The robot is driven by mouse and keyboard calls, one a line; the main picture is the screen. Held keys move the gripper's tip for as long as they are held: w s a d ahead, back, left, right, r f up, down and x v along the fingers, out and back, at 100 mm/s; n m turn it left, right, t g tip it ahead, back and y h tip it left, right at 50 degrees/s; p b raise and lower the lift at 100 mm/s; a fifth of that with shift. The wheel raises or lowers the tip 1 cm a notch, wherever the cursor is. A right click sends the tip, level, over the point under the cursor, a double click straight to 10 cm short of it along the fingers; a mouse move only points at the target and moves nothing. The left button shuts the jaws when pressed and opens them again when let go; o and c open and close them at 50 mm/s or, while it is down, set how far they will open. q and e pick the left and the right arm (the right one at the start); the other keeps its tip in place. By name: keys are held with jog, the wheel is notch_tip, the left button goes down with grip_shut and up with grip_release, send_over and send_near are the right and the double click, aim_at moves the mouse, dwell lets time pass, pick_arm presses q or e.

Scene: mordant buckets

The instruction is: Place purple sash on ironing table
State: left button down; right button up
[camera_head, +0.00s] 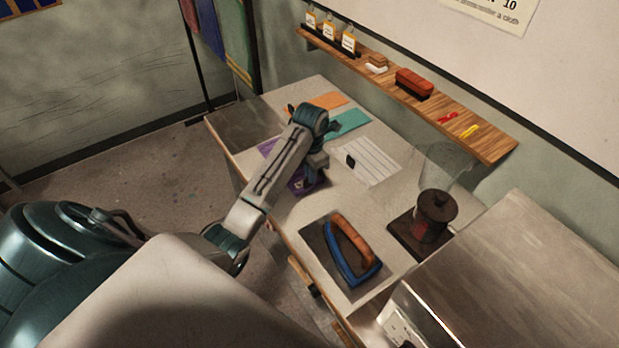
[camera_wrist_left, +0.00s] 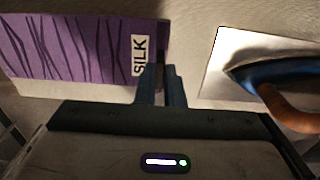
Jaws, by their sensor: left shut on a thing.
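The purple sash (camera_head: 301,186) lies on the light-topped ironing table (camera_head: 292,207), partly hidden under my left arm. In the left wrist view the sash (camera_wrist_left: 70,45) is flat, with dark wavy lines and a white "SILK" label. My left gripper (camera_head: 317,173) is low over the table at the sash's right end. In the wrist view its fingers (camera_wrist_left: 163,80) are close together at the label end of the sash, shut on it. The exact grip on the edge is hard to see. My right gripper is not in view.
A blue iron with an orange handle (camera_head: 345,238) rests on a metal plate at the table's front. Orange cloth (camera_head: 330,100), teal cloth (camera_head: 350,122) and a lined white sheet (camera_head: 372,160) lie further back. A dark canister (camera_head: 435,212) stands right. A wooden shelf (camera_head: 440,100) overhangs the back.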

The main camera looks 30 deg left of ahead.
aim_at(309, 185)
pick_arm(q)
jog(key=shift+a+f+p, duration=0.1)
jog(key=shift+f+p, duration=0.5)
jog(key=shift+f, duration=1.25)
jog(key=c, duration=1.5)
grip_release()
jog(key=shift+c, duration=0.2)
